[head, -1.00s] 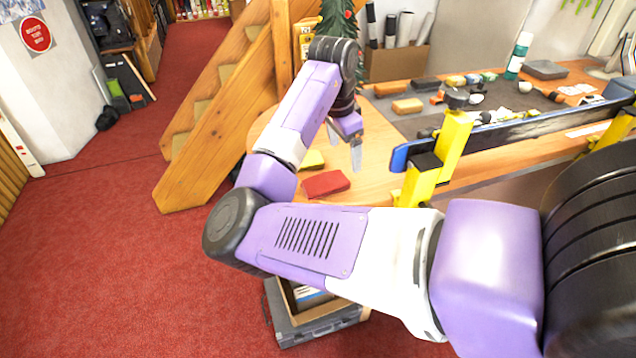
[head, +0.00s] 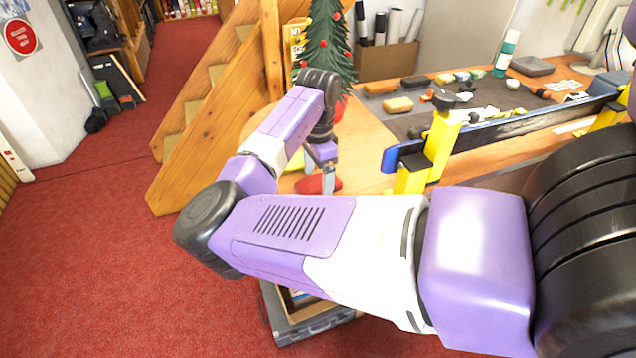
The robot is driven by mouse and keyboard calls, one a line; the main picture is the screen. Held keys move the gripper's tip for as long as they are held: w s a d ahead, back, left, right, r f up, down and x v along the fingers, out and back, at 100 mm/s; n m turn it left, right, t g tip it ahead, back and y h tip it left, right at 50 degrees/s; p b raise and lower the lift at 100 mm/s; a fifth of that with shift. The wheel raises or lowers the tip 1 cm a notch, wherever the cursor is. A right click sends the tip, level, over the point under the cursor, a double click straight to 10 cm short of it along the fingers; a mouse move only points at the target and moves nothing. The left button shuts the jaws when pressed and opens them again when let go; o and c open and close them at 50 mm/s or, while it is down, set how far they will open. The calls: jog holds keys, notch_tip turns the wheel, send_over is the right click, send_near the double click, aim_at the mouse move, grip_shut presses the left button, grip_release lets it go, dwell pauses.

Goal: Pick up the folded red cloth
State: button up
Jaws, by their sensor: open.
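The folded red cloth (head: 312,185) lies flat on the left part of the wooden bench, near its front edge. My gripper (head: 327,181) is open and points down at the cloth. Its fingers cover part of the cloth in this view. I cannot tell whether the fingertips touch the cloth or hang just above it.
A yellow clamp (head: 440,145) holds a blue-edged ski to the right. A small decorated tree (head: 328,45) stands behind. Sponges and blocks (head: 398,105) lie on a grey mat.

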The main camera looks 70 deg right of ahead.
aim_at(318, 181)
jog(key=shift+f, duration=0.1)
jog(key=shift+c, duration=0.5)
jog(key=c, duration=1.3)
jog(key=shift+c, duration=0.2)
notch_tip(318, 181, up, 20)
jog(key=b, duration=0.1)
jog(key=shift+b, duration=0.3)
